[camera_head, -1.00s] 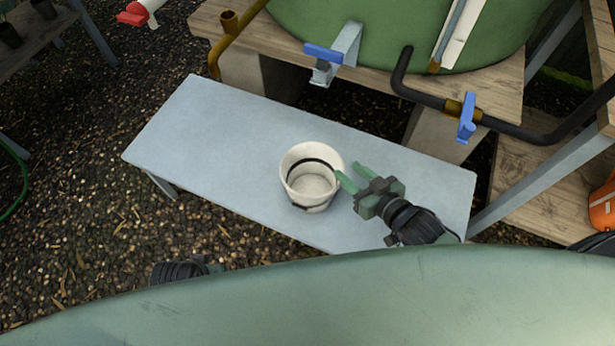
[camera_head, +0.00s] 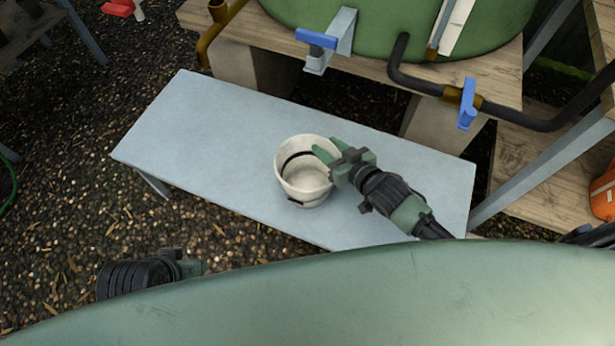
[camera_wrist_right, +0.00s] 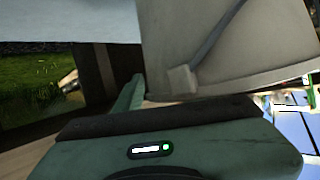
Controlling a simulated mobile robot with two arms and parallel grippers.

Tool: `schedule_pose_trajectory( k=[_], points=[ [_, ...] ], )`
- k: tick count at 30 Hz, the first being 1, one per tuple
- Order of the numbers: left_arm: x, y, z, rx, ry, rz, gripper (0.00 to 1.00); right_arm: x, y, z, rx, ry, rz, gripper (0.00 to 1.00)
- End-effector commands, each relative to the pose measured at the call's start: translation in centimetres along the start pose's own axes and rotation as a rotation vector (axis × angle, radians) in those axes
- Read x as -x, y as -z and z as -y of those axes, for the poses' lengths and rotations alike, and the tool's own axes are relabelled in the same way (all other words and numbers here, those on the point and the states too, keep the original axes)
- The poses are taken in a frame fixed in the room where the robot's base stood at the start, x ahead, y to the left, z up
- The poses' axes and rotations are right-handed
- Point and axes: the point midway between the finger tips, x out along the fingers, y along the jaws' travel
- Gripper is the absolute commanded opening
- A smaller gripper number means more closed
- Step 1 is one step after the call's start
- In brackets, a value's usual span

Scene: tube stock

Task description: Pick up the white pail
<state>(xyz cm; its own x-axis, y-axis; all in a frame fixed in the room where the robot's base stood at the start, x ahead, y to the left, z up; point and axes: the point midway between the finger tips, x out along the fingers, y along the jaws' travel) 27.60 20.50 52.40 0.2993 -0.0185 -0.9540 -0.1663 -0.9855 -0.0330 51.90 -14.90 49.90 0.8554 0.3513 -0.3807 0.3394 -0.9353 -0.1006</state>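The white pail (camera_head: 296,187) stands upright on the pale grey bench (camera_head: 215,125), its mouth open upward and a dark band-like handle along it. My right gripper (camera_head: 328,149) is at the pail's right rim, its two fingers apart. The near finger overlaps the rim in the head view; whether it touches is unclear. In the right wrist view the pail's wall (camera_wrist_right: 240,50) fills the upper right, with one green finger beside it; the other finger is hidden. My left gripper (camera_head: 188,268) shows only partly at lower left, and its fingers cannot be made out.
A green tank (camera_head: 385,30) stands on a wooden platform (camera_head: 285,50) behind the bench. Blue-handled taps (camera_head: 317,39) and a black pipe (camera_head: 415,83) jut toward the bench. The bench's left half is clear. An orange object (camera_head: 603,192) is at far right.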

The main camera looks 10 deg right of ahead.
Motion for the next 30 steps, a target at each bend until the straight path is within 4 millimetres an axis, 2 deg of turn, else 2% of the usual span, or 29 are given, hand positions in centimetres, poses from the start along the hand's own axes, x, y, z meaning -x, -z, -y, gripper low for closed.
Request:
schedule_pose_trajectory(
  k=[2,3,6,7,30],
  points=[
    [0.00,-0.01,0.01,0.000,0.000,0.000,0.36,0.03,-0.01,0.02,0.000,0.000,0.000,0.39],
    [-0.01,0.00,0.01,0.000,0.000,0.000,0.36,0.03,-0.01,0.02,0.000,0.000,0.000,0.34],
    [-0.02,0.00,0.01,0.000,0.000,0.000,0.36,0.04,-0.01,0.02,0.000,0.000,0.000,0.06],
    [-0.03,-0.01,0.01,0.000,0.000,0.001,0.36,0.05,-0.02,0.02,0.000,0.000,0.000,0.00],
    [-0.08,-0.04,0.00,0.000,0.000,0.001,0.36,0.06,-0.12,0.03,0.000,0.000,0.002,0.00]
  ],
)
